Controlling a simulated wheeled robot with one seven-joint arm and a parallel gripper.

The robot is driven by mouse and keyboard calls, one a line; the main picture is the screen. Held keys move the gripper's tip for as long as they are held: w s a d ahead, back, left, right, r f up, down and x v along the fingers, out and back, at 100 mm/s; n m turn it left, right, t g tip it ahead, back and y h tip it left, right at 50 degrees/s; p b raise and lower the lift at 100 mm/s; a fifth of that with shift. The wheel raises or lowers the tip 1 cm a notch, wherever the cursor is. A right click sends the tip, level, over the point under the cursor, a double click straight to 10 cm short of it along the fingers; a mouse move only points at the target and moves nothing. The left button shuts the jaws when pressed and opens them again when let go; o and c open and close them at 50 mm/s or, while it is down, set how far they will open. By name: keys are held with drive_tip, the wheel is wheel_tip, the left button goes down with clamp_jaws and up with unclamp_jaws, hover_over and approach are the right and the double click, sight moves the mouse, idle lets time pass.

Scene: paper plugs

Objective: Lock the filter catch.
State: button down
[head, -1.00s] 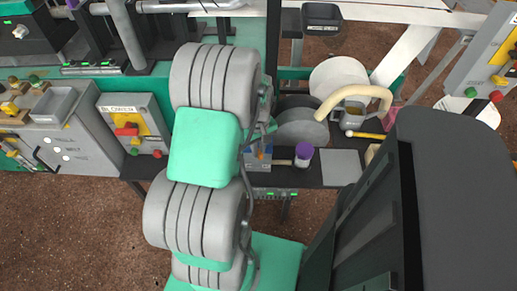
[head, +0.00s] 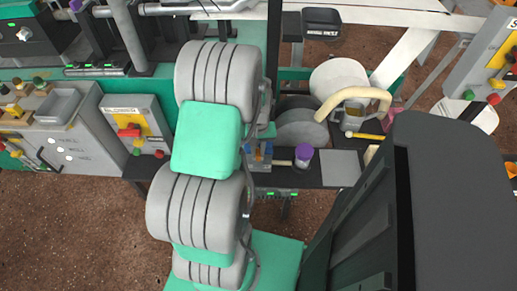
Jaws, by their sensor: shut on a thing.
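I cannot pick out the filter catch for certain. A small blue-grey fixture with an orange spot (head: 260,155) stands on the dark bench ledge, just right of my arm, and my arm partly hides it. My arm fills the middle of the head view, and my gripper is hidden behind it. I cannot see the jaws or what is between them.
A purple-capped jar (head: 303,157) stands right of the fixture, beside a flat grey plate (head: 340,168). Behind are round grey discs (head: 300,130) and a cream curved tube (head: 350,97). A control panel (head: 135,128) stands left of my arm. The brown floor in front is clear.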

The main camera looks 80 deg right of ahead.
sight(258, 153)
drive_tip(key=shift+m, duration=0.6)
drive_tip(key=c, duration=1.4)
unclamp_jaws()
drive_tip(key=shift+o, duration=0.2)
wheel_tip(258, 153, up, 8)
drive_tip(key=shift+f+p, duration=0.1)
drive_tip(key=shift+p, duration=0.6)
